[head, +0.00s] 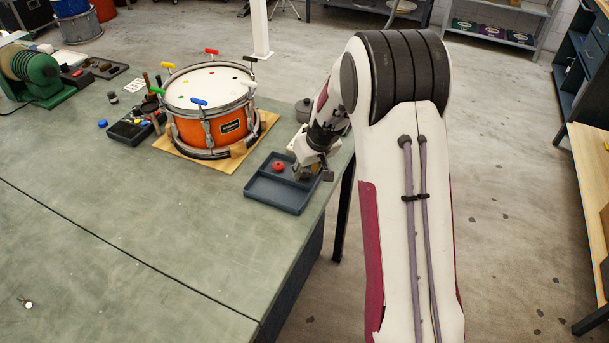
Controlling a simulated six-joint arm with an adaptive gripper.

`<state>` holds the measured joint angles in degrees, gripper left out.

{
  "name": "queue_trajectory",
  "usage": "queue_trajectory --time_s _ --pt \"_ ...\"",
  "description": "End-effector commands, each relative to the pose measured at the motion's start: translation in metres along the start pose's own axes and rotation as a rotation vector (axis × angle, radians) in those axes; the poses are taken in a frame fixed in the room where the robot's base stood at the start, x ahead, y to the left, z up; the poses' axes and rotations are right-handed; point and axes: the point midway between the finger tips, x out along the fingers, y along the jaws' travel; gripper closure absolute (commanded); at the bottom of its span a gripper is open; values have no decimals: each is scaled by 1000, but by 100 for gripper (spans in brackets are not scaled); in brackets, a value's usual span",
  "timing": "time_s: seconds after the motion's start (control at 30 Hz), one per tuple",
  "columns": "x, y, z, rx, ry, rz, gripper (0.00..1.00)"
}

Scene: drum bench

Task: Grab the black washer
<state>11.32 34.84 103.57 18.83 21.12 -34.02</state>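My gripper (311,174) points down over the right part of a dark blue-grey divided tray (278,196) at the table's right edge. Its fingers are small and partly hidden, so I cannot tell how far apart they are or whether anything is between them. I cannot make out a black washer; the gripper covers part of the tray.
An orange drum (208,130) stands on a wooden board (186,148) left of the tray, with several coloured-handled keys on its rim. A dark tool tray (128,134) and a green machine (38,75) are farther left. The front of the table is mostly clear.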

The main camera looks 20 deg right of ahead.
Motion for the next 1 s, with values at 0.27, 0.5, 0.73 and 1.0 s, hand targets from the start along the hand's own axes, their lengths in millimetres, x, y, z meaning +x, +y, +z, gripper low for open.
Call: queue_trajectory --time_s 0.27,0.5,0.73,1.0 --pt "8 0 0 -1 0 0 67" --pt "8 0 0 -1 0 0 67" --pt "7 0 0 -1 0 0 78" --pt "7 0 0 -1 0 0 82"
